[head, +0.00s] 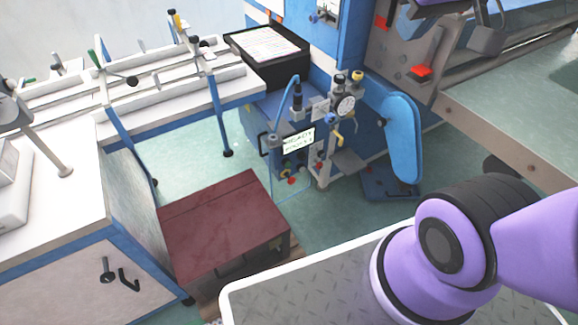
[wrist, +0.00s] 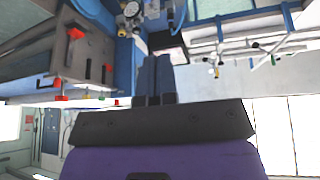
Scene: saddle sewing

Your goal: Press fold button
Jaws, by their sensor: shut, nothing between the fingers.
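A blue control box with a small lit display (head: 298,141) stands in the middle of the head view. Below the display sit a red button (head: 291,181) and a few other small knobs, too small to read. I cannot tell which one is the fold button. In the wrist view, which looks upside down, my gripper (wrist: 155,60) is shut and empty, its two dark fingers side by side. It is apart from the machine behind it.
A pressure gauge (head: 346,106) stands right of the display, beside a blue padded arm (head: 402,138). A dark red-topped box (head: 225,225) stands in front. White workbenches (head: 60,190) fill the left, and a metal machine table (head: 520,130) the right. Green floor lies between.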

